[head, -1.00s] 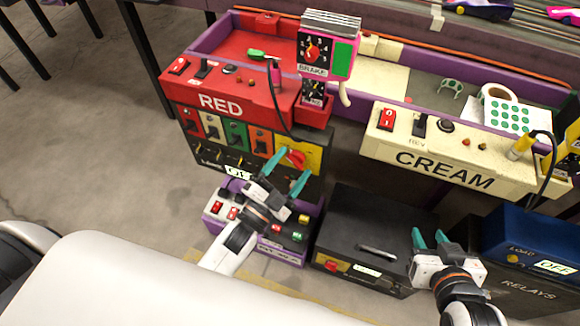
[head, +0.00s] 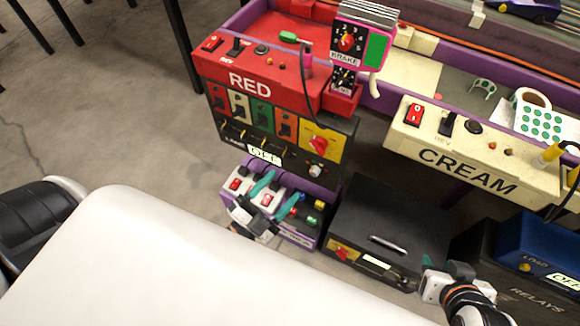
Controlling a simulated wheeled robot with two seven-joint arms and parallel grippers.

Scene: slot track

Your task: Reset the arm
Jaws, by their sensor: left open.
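My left gripper (head: 267,197) has teal fingers that stand apart with nothing between them. It is low in front of the white and purple switch box (head: 290,242), covering part of its top. My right gripper (head: 436,264) is at the lower right, beside the right side of the black box with a handle (head: 386,220). Its fingers are partly hidden, and I cannot tell how far apart they are. The red control station (head: 262,88) stands behind my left gripper, with a red rotary knob (head: 320,141) on a yellow plate and an OFF display (head: 265,155).
The cream control station (head: 470,160) is at the right. A blue unit (head: 540,235) sits on the relays box (head: 530,292) at the lower right. A brake controller (head: 360,45) stands above the red station. Bare floor (head: 100,110) lies at the left.

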